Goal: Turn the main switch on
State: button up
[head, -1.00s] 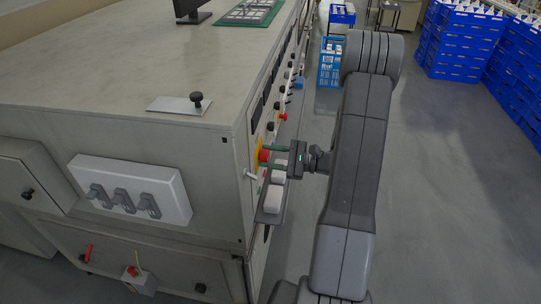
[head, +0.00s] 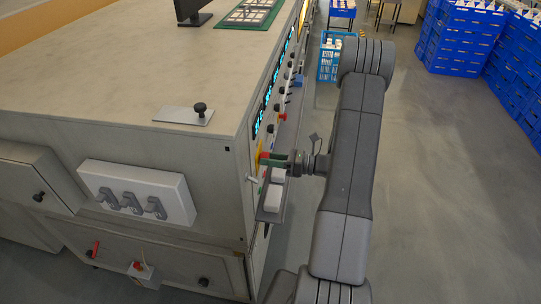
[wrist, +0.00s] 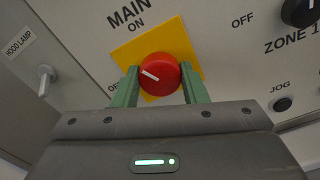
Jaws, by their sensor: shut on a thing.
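The main switch (wrist: 159,73) is a round red knob with a white mark on a yellow plate (wrist: 188,44), labelled MAIN, ON and OFF. In the wrist view the white mark lies on the knob's left part, slanting up-left. My gripper (wrist: 160,88) has its green fingers shut on the knob, one on each side. Part of the OFF label is hidden by the left finger. In the head view my gripper (head: 268,158) reaches from the right to the red knob on the panel's near end. Cyan displays (head: 268,100) are lit along the panel.
A hood lamp toggle (wrist: 45,80) is left of the knob; a black zone 1 knob (wrist: 300,11) and a jog button (wrist: 282,104) are right. A ledge with white blocks (head: 273,194) sits below my gripper. Open floor (head: 435,190) lies right of my arm.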

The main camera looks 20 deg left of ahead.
jog(key=m+p, duration=0.2)
jog(key=m, duration=0.3)
jog(key=shift+m, duration=0.3)
dwell(0.4)
jog(key=o, duration=1)
jog(key=b+v, duration=0.2)
jog(key=v, duration=1.1)
jog(key=shift+d+f+b, duration=0.1)
jog(key=shift+d+b, duration=0.3)
